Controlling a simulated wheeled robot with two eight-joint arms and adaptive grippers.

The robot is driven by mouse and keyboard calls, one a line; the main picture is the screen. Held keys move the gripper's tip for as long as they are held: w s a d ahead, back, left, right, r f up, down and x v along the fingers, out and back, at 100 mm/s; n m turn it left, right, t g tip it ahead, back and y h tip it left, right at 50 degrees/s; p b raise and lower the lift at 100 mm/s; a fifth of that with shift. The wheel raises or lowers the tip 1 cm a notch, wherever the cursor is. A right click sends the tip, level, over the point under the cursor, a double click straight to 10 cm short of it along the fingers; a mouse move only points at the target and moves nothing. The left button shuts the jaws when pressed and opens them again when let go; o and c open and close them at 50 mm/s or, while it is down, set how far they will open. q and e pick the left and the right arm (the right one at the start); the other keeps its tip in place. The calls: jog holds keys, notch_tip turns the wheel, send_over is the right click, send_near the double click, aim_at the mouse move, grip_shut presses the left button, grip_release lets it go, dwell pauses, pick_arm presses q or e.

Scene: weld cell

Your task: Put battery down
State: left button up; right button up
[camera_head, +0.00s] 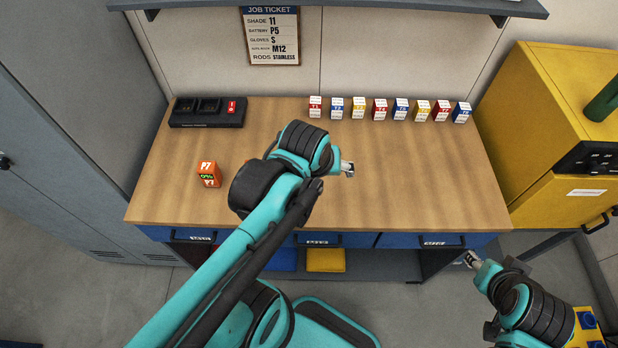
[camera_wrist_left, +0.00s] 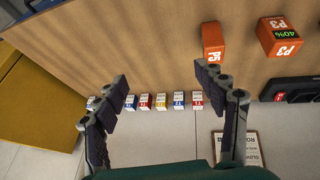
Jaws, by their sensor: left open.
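An orange battery (camera_head: 208,174) stands upright on the left part of the bench. In the left wrist view it is the battery marked P3 with a green 40% display (camera_wrist_left: 280,35). A second orange battery, marked P5 (camera_wrist_left: 213,42), stands apart from it on the bench; in the head view my left arm mostly hides it. My left gripper (camera_head: 347,168) is over the middle of the bench, its fingers (camera_wrist_left: 172,100) wide apart with nothing between them. My right gripper (camera_head: 470,259) hangs beyond the bench's front right edge; its fingers are too small to read.
A black charger (camera_head: 207,113) with dark bays and a red label stands at the back left. A row of several small coloured boxes (camera_head: 380,109) lines the back. A job ticket (camera_head: 271,36) on the wall reads battery P5. A yellow cabinet (camera_head: 560,120) borders the right. The bench's right middle is clear.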

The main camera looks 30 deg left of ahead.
pick_arm(q)
jog(key=w+a+f+n+g+b, duration=0.1)
jog(key=w+a+f+n, duration=0.1)
jog(key=n, duration=0.3)
jog(key=w+a+f+n+g+b, duration=0.1)
jog(key=w+a+f+n+g, duration=0.1)
jog(key=a+f+n, duration=0.2)
jog(key=w+a+f+n+g+b, duration=0.1)
jog(key=a+f+n+g+b, duration=0.1)
jog(key=a+n, duration=0.3)
jog(key=shift+w+a+f+n, duration=0.1)
jog(key=shift+w+f+n, duration=0.2)
jog(key=shift+n, duration=0.5)
jog(key=shift+w+a+f+n, duration=0.1)
jog(key=shift+f+n, duration=0.3)
jog(key=shift+n, duration=0.4)
jog(key=shift+a+f+n, duration=0.25)
jog(key=shift+n, duration=0.25)
jog(key=shift+a+f, duration=0.1)
jog(key=shift+f, duration=0.2)
notch_tip(320, 180, down, 7)
jog(key=b, duration=0.3)
jog(key=shift+s+a+f, duration=0.1)
jog(key=shift+s+f, duration=0.05)
jog(key=shift+c, duration=0.3)
grip_shut()
jog(key=shift+r, duration=0.2)
